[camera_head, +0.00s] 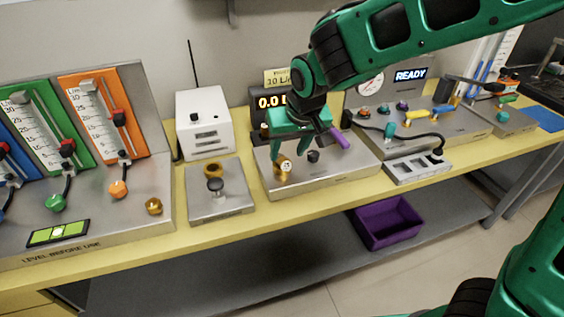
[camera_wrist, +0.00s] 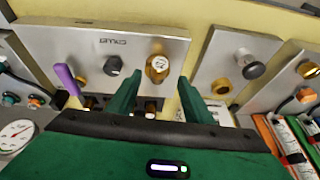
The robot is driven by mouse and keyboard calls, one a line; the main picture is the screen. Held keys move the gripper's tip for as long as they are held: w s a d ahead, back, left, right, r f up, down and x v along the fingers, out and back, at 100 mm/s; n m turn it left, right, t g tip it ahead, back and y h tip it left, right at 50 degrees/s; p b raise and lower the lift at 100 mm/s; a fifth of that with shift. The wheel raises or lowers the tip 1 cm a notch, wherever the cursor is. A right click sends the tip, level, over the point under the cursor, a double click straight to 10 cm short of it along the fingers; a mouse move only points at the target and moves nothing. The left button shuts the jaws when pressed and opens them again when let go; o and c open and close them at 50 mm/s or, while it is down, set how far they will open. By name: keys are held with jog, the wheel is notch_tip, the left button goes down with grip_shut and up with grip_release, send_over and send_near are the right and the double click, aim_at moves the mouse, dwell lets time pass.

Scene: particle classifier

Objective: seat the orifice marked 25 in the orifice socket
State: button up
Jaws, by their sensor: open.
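A brass orifice with a white face (camera_head: 285,166) stands on the front of the middle steel box (camera_head: 335,172). Its mark is too small to read surely. In the wrist view the brass orifice (camera_wrist: 158,66) sits just beyond my fingertips, between their lines. My gripper (camera_head: 290,150) is open over the box, and its two green fingers also show in the wrist view (camera_wrist: 160,90), apart and holding nothing. I cannot tell whether the orifice is seated in a socket, as its base is not clearly seen.
A black knob (camera_head: 313,156) and a purple handle (camera_head: 340,138) are beside the orifice on the same box. A small steel stand (camera_head: 221,204) with a brass ring (camera_head: 213,170) and grey knob is to the left. A purple bin (camera_head: 388,222) rests on the lower shelf.

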aim_at(285, 159)
jog(key=shift+x, duration=2.75)
jog(key=shift+d, duration=0.1)
grip_shut()
